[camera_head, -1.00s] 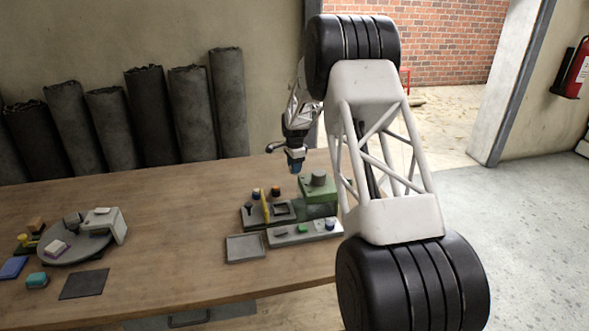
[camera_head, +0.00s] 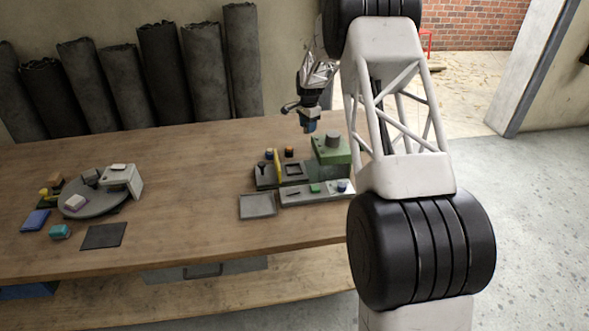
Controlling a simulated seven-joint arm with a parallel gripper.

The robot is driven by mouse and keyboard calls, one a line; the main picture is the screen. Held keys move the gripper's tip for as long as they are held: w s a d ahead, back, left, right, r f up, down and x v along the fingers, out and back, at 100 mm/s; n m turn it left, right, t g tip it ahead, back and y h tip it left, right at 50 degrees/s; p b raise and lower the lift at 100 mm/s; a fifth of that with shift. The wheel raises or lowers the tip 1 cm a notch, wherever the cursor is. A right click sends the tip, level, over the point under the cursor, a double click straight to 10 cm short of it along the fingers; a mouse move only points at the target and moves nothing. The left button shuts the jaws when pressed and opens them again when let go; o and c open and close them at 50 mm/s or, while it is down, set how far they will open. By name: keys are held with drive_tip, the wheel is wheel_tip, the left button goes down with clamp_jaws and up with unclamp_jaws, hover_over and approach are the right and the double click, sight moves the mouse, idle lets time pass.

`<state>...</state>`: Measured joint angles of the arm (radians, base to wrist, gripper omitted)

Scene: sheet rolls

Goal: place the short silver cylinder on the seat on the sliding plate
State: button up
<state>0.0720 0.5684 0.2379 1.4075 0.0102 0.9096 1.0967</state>
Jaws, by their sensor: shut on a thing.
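My gripper (camera_head: 309,128) is above the back of the table, pointing down, just behind and left of the green block (camera_head: 331,155). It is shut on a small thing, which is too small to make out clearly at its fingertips. A dark fixture (camera_head: 262,184) with a yellow upright piece and a square, plate-like part (camera_head: 293,169) stands in front of and below my gripper. I cannot tell for certain which part is the sliding plate's seat. A grey cylinder (camera_head: 333,139) stands on top of the green block.
In front of the fixture are a long grey tray (camera_head: 302,197) with small parts and an empty square tray (camera_head: 257,205). At left stand a round grey disc with a white block (camera_head: 121,178), a dark mat (camera_head: 103,235) and small coloured pieces. The table's middle is clear.

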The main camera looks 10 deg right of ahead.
drive_tip(key=w+f+n, duration=0.1)
drive_tip(key=w+n, duration=0.5)
drive_tip(key=n, duration=0.7)
drive_tip(key=shift+w, duration=0.3)
drive_tip(key=shift+w, duration=0.1)
drive_tip(key=s+a+m, duration=0.2)
drive_tip(key=s+m, duration=0.3)
drive_tip(key=s, duration=0.7)
drive_tip(key=s+a+f+m, duration=0.1)
drive_tip(key=s+a+m, duration=0.2)
drive_tip(key=s, duration=0.9)
drive_tip(key=s+a+m, duration=0.3)
drive_tip(key=s+m, duration=0.4)
drive_tip(key=s, duration=0.5)
drive_tip(key=shift+s+f+m, duration=0.2)
drive_tip(key=shift+s+m, duration=0.2)
drive_tip(key=shift+w, duration=0.15)
drive_tip(key=w, duration=0.5)
drive_tip(key=w+f, duration=0.1)
drive_tip(key=w, duration=0.9)
drive_tip(key=shift+w+a+f, duration=0.15)
drive_tip(key=shift+w+f, duration=0.1)
drive_tip(key=shift+w, duration=0.15)
